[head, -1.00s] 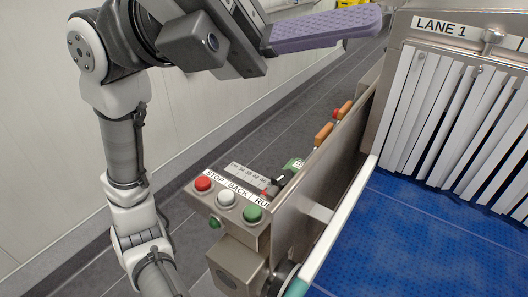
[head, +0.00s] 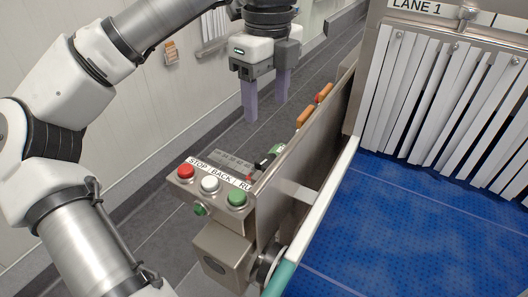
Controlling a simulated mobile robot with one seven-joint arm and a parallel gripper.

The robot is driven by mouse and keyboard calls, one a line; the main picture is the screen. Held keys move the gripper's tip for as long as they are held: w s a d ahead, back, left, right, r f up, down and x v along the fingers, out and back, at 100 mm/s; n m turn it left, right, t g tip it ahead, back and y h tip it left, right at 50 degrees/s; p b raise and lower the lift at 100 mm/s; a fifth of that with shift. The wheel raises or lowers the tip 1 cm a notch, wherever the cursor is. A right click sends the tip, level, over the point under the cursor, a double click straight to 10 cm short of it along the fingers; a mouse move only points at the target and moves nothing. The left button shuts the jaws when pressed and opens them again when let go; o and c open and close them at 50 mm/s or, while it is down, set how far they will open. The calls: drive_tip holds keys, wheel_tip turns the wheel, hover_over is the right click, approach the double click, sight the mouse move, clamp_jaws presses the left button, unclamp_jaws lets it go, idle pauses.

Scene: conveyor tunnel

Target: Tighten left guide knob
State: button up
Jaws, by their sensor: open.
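My gripper (head: 266,112) hangs at the top centre, fingers pointing down. Its two purple fingers are apart with nothing between them. It is over the floor, left of the conveyor's left side wall (head: 311,145). Two orange parts stick up along the outer side of that wall: a nearer one (head: 304,116) and a farther one (head: 323,92) with a small red part beside it. They lie to the right of my fingers, apart from them. They are small, and I cannot tell whether either is the guide knob or how tight it is.
A control box (head: 222,215) with red, white and green buttons stands at the near end of the wall. The blue belt (head: 400,230) runs right of it into white strip curtains (head: 440,110) under a LANE 1 sign (head: 415,6). Grey floor lies left of the conveyor.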

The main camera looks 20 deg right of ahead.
sight(267, 159)
wheel_tip(267, 159, down, 13)
drive_tip(key=p, duration=0.2)
drive_tip(key=shift+r+p, duration=0.1)
drive_tip(key=shift+p, duration=0.3)
drive_tip(key=c, duration=1)
